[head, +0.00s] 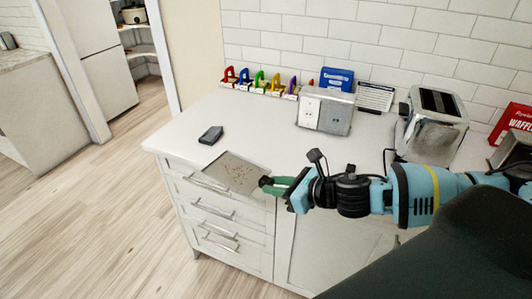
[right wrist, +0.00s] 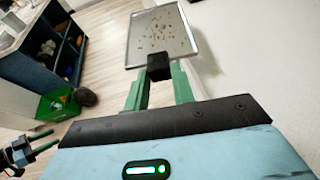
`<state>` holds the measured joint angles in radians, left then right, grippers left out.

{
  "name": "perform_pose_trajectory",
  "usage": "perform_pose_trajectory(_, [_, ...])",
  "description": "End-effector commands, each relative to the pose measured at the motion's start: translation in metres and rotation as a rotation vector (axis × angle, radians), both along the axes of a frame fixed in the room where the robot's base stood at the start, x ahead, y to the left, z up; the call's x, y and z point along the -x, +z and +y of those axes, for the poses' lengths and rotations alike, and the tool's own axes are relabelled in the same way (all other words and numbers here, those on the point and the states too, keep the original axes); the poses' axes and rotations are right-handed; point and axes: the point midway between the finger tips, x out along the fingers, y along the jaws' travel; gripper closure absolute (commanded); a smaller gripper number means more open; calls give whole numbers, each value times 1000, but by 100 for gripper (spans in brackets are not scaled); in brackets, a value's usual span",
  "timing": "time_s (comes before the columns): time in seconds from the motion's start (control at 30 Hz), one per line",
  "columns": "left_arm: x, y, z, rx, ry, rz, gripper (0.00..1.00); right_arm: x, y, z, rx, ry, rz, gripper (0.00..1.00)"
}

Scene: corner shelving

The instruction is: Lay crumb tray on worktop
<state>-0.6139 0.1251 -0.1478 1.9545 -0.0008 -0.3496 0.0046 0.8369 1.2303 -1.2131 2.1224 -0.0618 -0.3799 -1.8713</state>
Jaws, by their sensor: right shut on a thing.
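The crumb tray (head: 228,170) is a flat grey metal tray with brown crumbs on it. In the head view it overlaps the front edge of the white worktop (head: 255,123). My right gripper (head: 268,185) is shut on the tray's black handle (right wrist: 159,67). In the right wrist view the crumb tray (right wrist: 162,36) extends ahead of the fingers, with a shadow on the worktop beside it; I cannot tell whether they touch. My left gripper (right wrist: 44,143) shows at the lower left of the right wrist view, its green fingers apart and empty.
A small dark grey block (head: 210,135) lies behind the tray. A socket box (head: 325,111), coloured clips (head: 260,82) and a blue box (head: 337,79) stand along the wall. A toaster (head: 435,120) stands at the right. The worktop between block and socket box is clear.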

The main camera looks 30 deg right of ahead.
Motion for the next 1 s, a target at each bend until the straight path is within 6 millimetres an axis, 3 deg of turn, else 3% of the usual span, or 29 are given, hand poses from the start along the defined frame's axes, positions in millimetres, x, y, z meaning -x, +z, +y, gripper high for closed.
perform_pose_trajectory(0.27, [0, 0, 0, -1, -1, -1, 50, -3, -5, -26, 3, 74, -3, 100])
perform_pose_trajectory(1.0, [0, 0, 1, -3, -1, 0, 50, 2, -14, -66, -2, 150, 0, 100])
